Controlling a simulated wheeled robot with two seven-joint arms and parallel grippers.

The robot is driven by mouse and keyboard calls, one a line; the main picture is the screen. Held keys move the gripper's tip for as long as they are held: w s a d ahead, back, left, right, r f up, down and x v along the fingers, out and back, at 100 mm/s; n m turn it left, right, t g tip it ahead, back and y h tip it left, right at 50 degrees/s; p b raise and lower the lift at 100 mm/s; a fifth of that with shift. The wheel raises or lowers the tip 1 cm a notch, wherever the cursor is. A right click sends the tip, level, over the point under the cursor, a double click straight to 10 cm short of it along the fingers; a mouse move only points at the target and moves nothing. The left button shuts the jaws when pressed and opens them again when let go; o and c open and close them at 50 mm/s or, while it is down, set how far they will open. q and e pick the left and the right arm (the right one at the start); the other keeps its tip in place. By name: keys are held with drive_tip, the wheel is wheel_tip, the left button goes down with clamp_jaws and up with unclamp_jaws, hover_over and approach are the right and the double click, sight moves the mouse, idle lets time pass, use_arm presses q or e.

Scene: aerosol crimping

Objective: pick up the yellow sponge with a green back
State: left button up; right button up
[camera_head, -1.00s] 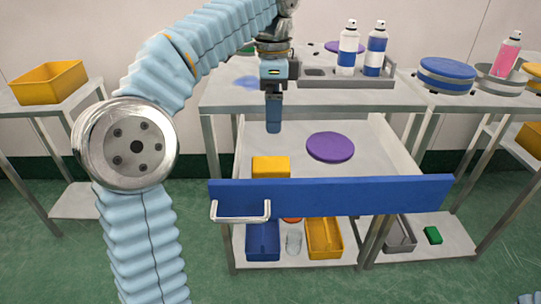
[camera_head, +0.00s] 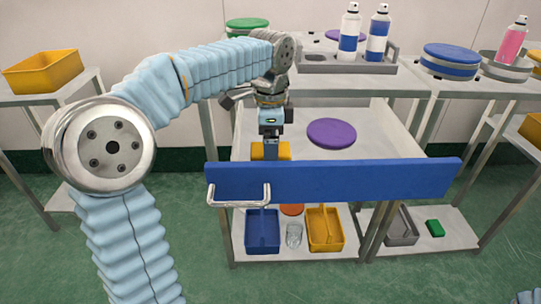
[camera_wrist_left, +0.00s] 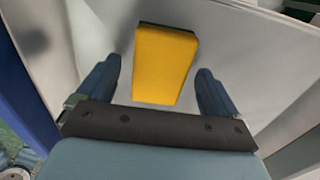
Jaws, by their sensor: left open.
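The yellow sponge (camera_wrist_left: 163,65) lies in the open drawer, close behind its blue front. In the left wrist view it sits ahead of and between my left gripper's two blue fingers (camera_wrist_left: 158,92), with space on both sides and a thin dark strip along its far edge. In the head view the sponge (camera_head: 284,150) is partly hidden by my left gripper (camera_head: 271,153) and the drawer front. My left gripper is open, pointing down into the drawer. My right gripper is not in view.
The blue drawer front (camera_head: 340,180) with a metal handle stands between me and the sponge. A purple disc (camera_head: 331,133) lies to the right inside the drawer. A grey tray (camera_head: 347,66) with two spray cans stands on the table behind.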

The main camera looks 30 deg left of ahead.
use_arm(q)
drive_tip(key=shift+c, duration=0.2)
drive_tip(key=c, duration=1.1)
drive_tip(key=shift+r, duration=0.5)
drive_tip(key=r, duration=0.3)
drive_tip(key=shift+s+d+r+p, duration=0.1)
drive_tip(key=shift+d+p, duration=0.2)
drive_tip(key=shift+p, duration=0.1)
drive_tip(key=s+d+r, duration=0.2)
drive_tip(key=d+r, duration=0.1)
drive_tip(key=d, duration=0.1)
drive_tip(key=s+d+r, duration=0.2)
drive_tip(key=d+r, duration=0.1)
drive_tip(key=d, duration=0.1)
drive_tip(key=s+d+r+p, duration=0.1)
drive_tip(key=s+d+r, duration=0.1)
drive_tip(key=d+r, duration=0.1)
drive_tip(key=shift+s+d, duration=0.25)
drive_tip(key=shift+d, duration=0.15)
